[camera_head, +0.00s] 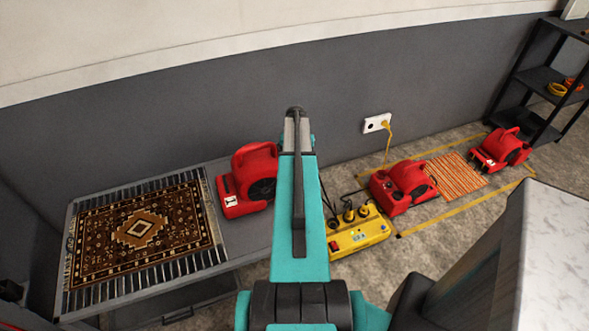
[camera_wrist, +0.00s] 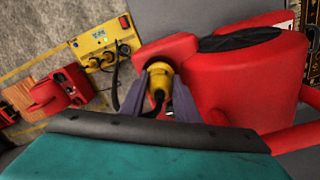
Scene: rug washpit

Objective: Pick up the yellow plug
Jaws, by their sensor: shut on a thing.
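The yellow plug (camera_wrist: 160,80) is between the two fingers of my gripper (camera_wrist: 160,92) in the wrist view, and the jaws are shut on it. A black part of the plug and a dark cord hang below it between the fingers. The plug is close in front of a red blower (camera_wrist: 235,75), and I cannot tell whether they touch. In the head view my arm hides my gripper and the held plug.
Red blowers stand on the table (camera_head: 247,180) and floor (camera_head: 402,186). A patterned rug (camera_head: 140,228) lies on the table. A wall outlet (camera_head: 376,123) holds a yellow cord.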

